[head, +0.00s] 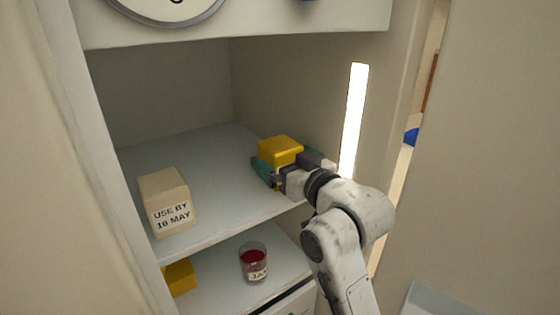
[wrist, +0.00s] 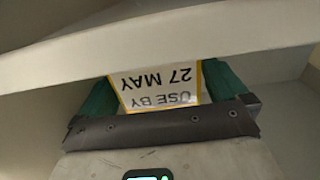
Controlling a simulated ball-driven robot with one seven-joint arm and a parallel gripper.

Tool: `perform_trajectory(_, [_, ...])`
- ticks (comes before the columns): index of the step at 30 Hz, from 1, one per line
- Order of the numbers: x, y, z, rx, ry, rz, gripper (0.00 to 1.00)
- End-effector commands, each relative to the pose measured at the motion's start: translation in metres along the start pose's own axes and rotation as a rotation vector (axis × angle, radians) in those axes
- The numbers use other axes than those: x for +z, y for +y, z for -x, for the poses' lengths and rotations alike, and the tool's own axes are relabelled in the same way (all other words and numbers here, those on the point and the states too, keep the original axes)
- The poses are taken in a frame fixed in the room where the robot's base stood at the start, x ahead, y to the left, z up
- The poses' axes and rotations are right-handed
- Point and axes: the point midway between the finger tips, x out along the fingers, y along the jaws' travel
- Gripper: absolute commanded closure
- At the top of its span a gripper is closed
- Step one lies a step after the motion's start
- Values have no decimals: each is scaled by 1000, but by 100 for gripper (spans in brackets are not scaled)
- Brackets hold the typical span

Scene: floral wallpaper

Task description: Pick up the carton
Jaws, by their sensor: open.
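A yellow carton (head: 280,149) stands on the upper shelf, towards its right side. My gripper (head: 284,172) is at the carton's near side, with its teal fingers open on either side of it. In the wrist view the carton's white label (wrist: 158,86) reads "USE BY 27 MAY" upside down, between the two fingers (wrist: 160,92). Whether the fingers touch its sides is unclear. A beige carton (head: 165,190) stands at the left of the same shelf, its label reading "USE BY" and a May date, 16 or 18.
The upper shelf (head: 215,155) is bare between the cartons. On the lower shelf (head: 215,280) are a glass jar (head: 253,262) with red contents and a partly hidden yellow block (head: 180,277). A cabinet wall with a bright strip (head: 354,120) is close right of my gripper.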

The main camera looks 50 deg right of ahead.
Motion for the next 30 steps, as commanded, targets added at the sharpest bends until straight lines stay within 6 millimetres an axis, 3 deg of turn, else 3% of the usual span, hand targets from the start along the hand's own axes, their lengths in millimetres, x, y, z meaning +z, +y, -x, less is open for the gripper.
perform_trajectory(6, [-1,0,-25,-1,-1,-1,0])
perform_trajectory(14, [0,0,-27,0,1,-1,0])
perform_trajectory(30, [0,0,-27,0,0,0,51])
